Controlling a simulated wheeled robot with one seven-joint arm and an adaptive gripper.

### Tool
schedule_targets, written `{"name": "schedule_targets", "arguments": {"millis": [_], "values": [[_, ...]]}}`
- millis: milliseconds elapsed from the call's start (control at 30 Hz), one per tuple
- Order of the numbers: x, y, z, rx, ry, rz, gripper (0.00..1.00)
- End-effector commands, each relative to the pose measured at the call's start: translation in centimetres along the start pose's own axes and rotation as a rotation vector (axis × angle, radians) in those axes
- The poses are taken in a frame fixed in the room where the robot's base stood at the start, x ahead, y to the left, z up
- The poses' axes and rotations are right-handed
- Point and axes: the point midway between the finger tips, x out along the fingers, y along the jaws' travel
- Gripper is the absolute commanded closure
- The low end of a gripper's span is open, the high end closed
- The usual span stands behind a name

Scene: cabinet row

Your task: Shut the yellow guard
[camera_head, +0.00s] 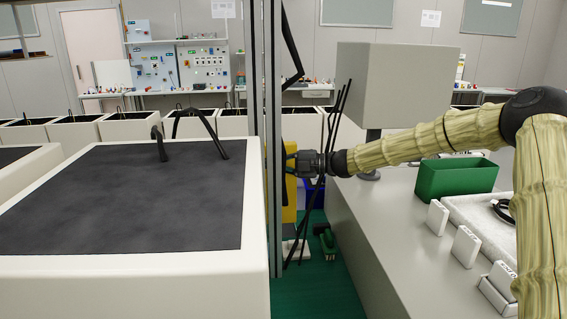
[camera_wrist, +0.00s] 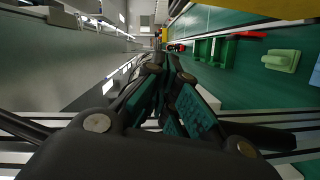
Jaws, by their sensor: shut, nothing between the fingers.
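A yellow panel (camera_head: 289,188), which looks like the yellow guard, shows in the head view as a narrow strip behind the dark upright post. Most of it is hidden by the post and my gripper. In the wrist view a yellow band (camera_wrist: 265,8) runs along the top right edge; I cannot tell if it is the same panel. My gripper (camera_head: 290,161) is at the end of the outstretched arm, beside the post and in front of the yellow strip. I cannot tell if they touch. In the wrist view my gripper (camera_wrist: 165,92) has its fingers together and holds nothing.
A white cabinet with a dark top (camera_head: 120,195) fills the left. Metal posts (camera_head: 273,120) and black cables stand beside my gripper. A grey bench (camera_head: 385,225) on the right bears a green bin (camera_head: 455,178) and a grey box-shaped unit (camera_head: 395,85). A narrow green floor strip (camera_head: 325,285) lies between.

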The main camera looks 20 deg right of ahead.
Motion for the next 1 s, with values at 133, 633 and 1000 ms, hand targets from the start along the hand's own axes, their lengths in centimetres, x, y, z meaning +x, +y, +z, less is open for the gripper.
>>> {"name": "schedule_targets", "arguments": {"millis": [133,633,1000], "values": [[1.9,0.0,0.1,0.002,0.0,0.0,1.0],[2.6,0.0,3.7,0.001,0.0,0.0,1.0],[2.6,0.0,3.9,0.001,0.0,0.001,1.0]]}}
